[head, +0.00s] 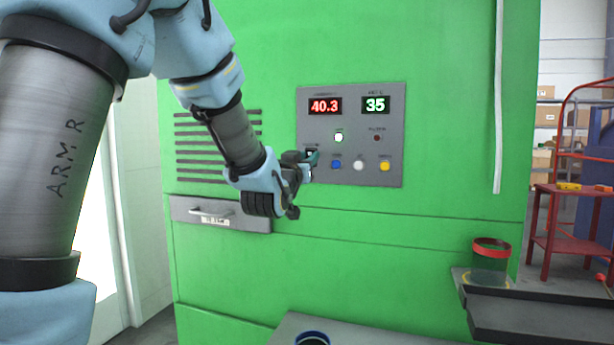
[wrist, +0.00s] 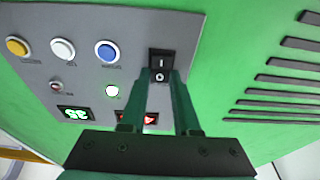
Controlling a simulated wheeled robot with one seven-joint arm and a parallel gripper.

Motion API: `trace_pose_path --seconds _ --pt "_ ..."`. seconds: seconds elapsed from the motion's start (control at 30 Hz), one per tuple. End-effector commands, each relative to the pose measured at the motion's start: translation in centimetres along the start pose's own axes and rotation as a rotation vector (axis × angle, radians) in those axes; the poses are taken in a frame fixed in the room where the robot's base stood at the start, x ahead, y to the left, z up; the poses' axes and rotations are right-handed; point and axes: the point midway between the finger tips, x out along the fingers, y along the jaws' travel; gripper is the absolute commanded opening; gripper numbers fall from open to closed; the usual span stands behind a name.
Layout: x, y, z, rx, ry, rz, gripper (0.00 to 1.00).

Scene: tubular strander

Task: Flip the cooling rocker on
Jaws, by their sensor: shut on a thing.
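The black rocker switch (wrist: 160,64) sits on the grey control panel (head: 352,118), with a line mark and a round mark on its face. I cannot read its label or tell which end is pressed in. My gripper (head: 311,160) is at the panel's lower left in the head view and mostly hides the rocker there. In the wrist view, which shows the panel upside down, the green fingers of my gripper (wrist: 165,76) reach up to the rocker's round-marked end.
Blue (wrist: 107,52), white (wrist: 62,48) and yellow (wrist: 17,46) buttons line up beside the rocker. A lit green lamp (head: 338,137) and red (head: 325,106) and green (head: 375,104) displays are on the panel. A drawer handle (head: 212,217) lies below left. A shelf (head: 540,318) with a red-rimmed jar (head: 490,262) stands at right.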

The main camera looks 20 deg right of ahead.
Motion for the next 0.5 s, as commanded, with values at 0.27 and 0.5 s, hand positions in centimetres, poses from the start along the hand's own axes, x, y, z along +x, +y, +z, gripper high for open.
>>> trace_pose_path --seconds 0.27,0.5 --pt "-0.15 0.01 0.58 0.000 0.070 0.000 0.00" --pt "-0.08 0.01 0.13 0.000 0.084 0.000 0.00"
